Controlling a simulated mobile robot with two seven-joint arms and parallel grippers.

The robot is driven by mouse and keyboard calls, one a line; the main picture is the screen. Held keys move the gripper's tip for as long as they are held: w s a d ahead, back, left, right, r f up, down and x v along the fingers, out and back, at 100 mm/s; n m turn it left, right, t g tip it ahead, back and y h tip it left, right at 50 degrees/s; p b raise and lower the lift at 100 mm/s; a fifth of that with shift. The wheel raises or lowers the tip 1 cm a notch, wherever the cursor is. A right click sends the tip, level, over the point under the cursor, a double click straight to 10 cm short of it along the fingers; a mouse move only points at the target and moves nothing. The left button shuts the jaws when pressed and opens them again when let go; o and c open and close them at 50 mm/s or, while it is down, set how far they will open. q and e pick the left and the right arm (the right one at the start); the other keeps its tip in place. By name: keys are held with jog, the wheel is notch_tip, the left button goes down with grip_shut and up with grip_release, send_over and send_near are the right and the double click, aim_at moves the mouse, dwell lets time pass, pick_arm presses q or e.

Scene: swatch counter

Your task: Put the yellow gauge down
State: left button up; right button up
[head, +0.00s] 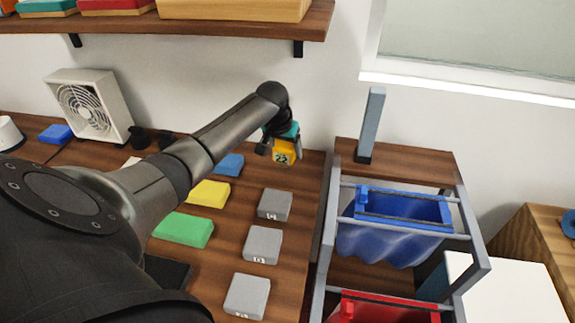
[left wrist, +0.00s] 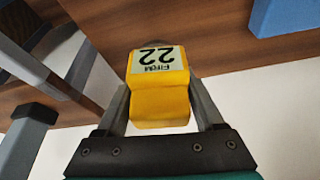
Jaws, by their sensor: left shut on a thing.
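The yellow gauge (head: 284,154) is a small yellow block with a white label reading 22. My left gripper (head: 278,146) is shut on it at the back right of the wooden counter, close to the counter's right edge. The gauge shows large in the left wrist view (left wrist: 160,105), between the two grey fingers of my left gripper (left wrist: 163,98), its label reading "FIRM 22" upside down. I cannot tell whether its underside touches the counter. My right gripper is not in view.
Grey blocks (head: 262,245) stand in a column on the counter (head: 228,258). Green (head: 184,230), yellow (head: 209,193) and blue (head: 230,165) blocks lie to their left. A rack (head: 330,215) with blue (head: 395,235) and red bags stands right, and a shelf (head: 200,37) overhangs the back.

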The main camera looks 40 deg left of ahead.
aim_at(287, 173)
pick_arm(q)
notch_tip(287, 173, down, 5)
jog(key=shift+f+b, duration=0.1)
jog(key=shift+b, duration=0.5)
jog(key=o, duration=1.3)
